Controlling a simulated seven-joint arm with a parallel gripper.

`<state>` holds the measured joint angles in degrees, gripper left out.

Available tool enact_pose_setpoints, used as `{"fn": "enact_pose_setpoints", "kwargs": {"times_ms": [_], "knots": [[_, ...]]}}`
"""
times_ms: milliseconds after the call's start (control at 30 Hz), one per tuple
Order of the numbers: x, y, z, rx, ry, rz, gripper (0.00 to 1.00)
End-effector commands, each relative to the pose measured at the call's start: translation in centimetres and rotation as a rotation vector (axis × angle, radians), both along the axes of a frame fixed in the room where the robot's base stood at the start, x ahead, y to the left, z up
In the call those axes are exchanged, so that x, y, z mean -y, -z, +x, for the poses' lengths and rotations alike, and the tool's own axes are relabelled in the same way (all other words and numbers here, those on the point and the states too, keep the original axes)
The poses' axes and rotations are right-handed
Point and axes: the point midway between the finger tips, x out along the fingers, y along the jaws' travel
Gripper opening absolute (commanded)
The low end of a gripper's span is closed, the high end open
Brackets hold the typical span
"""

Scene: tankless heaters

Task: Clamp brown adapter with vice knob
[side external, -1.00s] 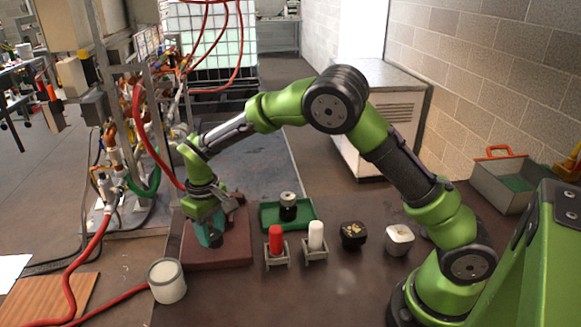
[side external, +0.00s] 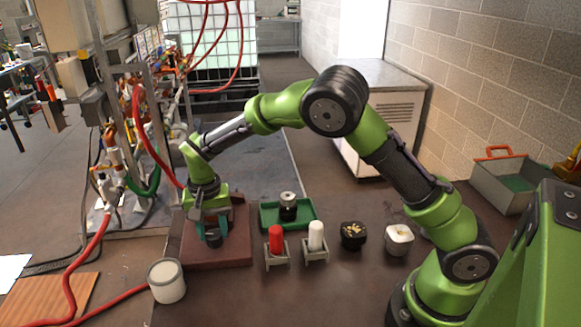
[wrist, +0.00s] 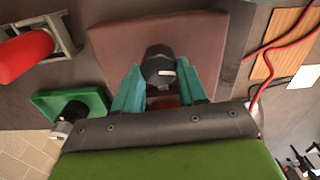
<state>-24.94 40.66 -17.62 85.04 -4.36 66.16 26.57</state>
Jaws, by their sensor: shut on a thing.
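My gripper (side external: 210,232) is over the reddish-brown base plate (side external: 225,255), its teal fingers pointing down. In the wrist view, its two fingers (wrist: 158,88) are shut on the black vice knob (wrist: 158,66), one on each side. The knob has a white mark on its face, and its dark end also shows in the side view (side external: 212,241). A small orange-brown piece (wrist: 162,100) shows between the fingers behind the knob. It may be the brown adapter, but it is mostly hidden and I cannot tell whether it is clamped.
A green tray (side external: 268,224) with a black-and-silver part (side external: 288,206) is right of the plate. Red (side external: 276,238) and white (side external: 316,236) cylinders stand in grey holders. A white can (side external: 167,280) is at front left.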

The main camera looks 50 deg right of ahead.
Motion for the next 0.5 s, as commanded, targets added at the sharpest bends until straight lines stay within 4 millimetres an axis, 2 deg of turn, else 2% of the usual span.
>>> {"fn": "enact_pose_setpoints", "kwargs": {"times_ms": [500], "knots": [[0.02,-0.15,-0.06,0.0,0.089,0.001,0.11]]}}
